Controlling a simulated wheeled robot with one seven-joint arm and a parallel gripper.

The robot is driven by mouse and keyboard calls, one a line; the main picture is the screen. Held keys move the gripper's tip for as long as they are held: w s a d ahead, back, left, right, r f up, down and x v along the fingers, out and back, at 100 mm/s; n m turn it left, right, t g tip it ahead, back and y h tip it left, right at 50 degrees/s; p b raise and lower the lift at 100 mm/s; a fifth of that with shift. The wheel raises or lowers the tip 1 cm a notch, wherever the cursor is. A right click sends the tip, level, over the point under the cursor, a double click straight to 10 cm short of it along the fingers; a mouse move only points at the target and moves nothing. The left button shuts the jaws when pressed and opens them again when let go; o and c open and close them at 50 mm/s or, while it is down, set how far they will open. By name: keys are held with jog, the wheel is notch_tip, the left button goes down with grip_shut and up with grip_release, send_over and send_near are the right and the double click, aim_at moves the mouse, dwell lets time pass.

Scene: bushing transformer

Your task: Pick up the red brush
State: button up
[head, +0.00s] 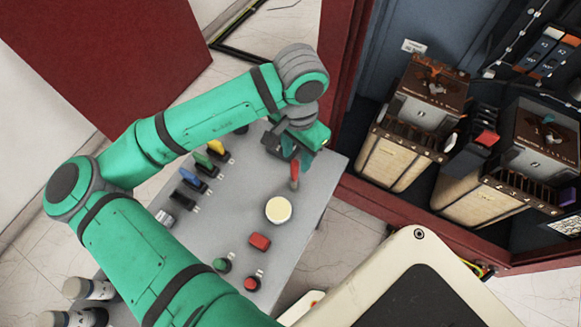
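A slim red piece (294,174), which looks like the red brush, stands out on the grey tabletop (238,205), right below my gripper. My gripper (299,159) is at the end of the green arm, over the table's upper right part. Its fingertips are close to the top of the red piece. I cannot tell whether they touch it, or whether the gripper is open or shut. The gripper partly hides the area around the red piece.
Yellow (216,147), green (203,160) and blue (191,180) pieces line the table's left side. A cream disc (278,210), a red block (260,242) and small green (222,265) and red (251,284) pieces lie nearer. An open cabinet (345,80) with transformers (425,110) stands right.

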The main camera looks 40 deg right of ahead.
aim_at(294, 171)
notch_tip(294, 171, down, 3)
jog(key=shift+r, duration=0.1)
jog(key=shift+w+a+f, duration=0.1)
jog(key=shift+f, duration=1.3)
jog(key=shift+a+f, duration=0.1)
jog(key=shift+f, duration=1.25)
grip_shut()
